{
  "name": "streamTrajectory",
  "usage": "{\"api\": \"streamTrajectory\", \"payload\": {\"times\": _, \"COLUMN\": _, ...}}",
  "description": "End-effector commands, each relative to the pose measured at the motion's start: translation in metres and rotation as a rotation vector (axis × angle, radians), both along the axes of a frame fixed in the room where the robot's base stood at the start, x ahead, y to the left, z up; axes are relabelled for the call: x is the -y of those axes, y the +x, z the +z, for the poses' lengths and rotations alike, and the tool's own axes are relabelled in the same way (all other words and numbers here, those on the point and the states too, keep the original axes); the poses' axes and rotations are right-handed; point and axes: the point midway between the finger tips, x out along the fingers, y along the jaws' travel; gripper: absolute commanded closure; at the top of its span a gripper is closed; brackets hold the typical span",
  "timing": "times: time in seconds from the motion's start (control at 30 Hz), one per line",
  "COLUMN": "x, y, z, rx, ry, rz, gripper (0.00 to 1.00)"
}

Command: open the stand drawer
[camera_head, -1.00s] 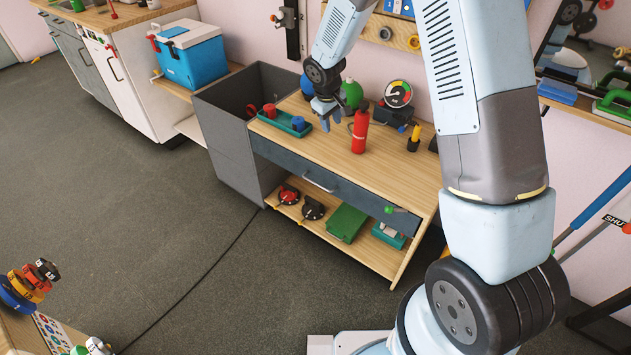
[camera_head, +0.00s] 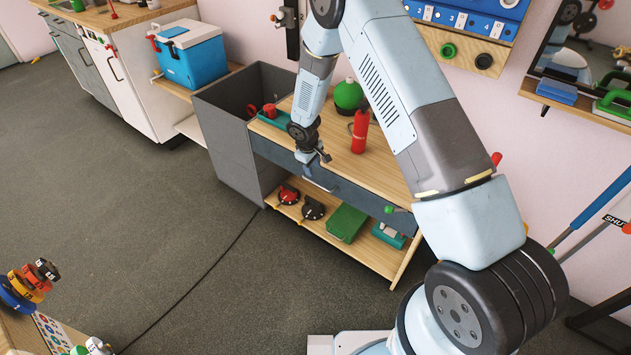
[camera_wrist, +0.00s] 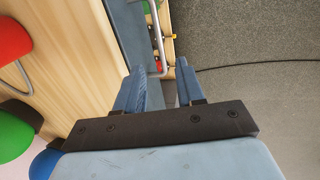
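The stand (camera_head: 395,170) is a wooden-topped unit with one dark blue-grey drawer (camera_head: 360,199) under its top. The drawer looks shut. Its metal bar handle (camera_head: 317,185) is partly close to my gripper (camera_head: 315,165), which hangs in front of the drawer face, pointing down. In the wrist view, my gripper (camera_wrist: 161,68) is open with two blue fingers apart. The handle (camera_wrist: 157,35) shows beyond and between the fingertips, beside the drawer front (camera_wrist: 127,22). I cannot tell whether a finger touches it.
A red bottle (camera_head: 360,130), a green round object (camera_head: 348,94) and a teal tray (camera_head: 272,124) stand on the top. A grey open box (camera_head: 225,130) adjoins the stand's left. The lower shelf holds a green case (camera_head: 347,222) and valve-like items.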

Motion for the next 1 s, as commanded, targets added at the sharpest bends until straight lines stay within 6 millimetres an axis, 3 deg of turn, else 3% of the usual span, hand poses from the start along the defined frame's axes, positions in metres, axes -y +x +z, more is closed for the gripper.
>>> {"api": "streamTrajectory", "payload": {"times": 0.5, "x": 0.009, "y": 0.012, "z": -0.077, "rx": -0.001, "ry": -0.001, "rz": 0.000, "gripper": 0.62}}
{"api": "streamTrajectory", "payload": {"times": 0.7, "x": 0.011, "y": 0.015, "z": -0.091, "rx": 0.001, "ry": 0.001, "rz": -0.001, "gripper": 0.62}}
{"api": "streamTrajectory", "payload": {"times": 1.0, "x": 0.011, "y": 0.015, "z": -0.093, "rx": 0.001, "ry": 0.001, "rz": -0.001, "gripper": 0.62}}
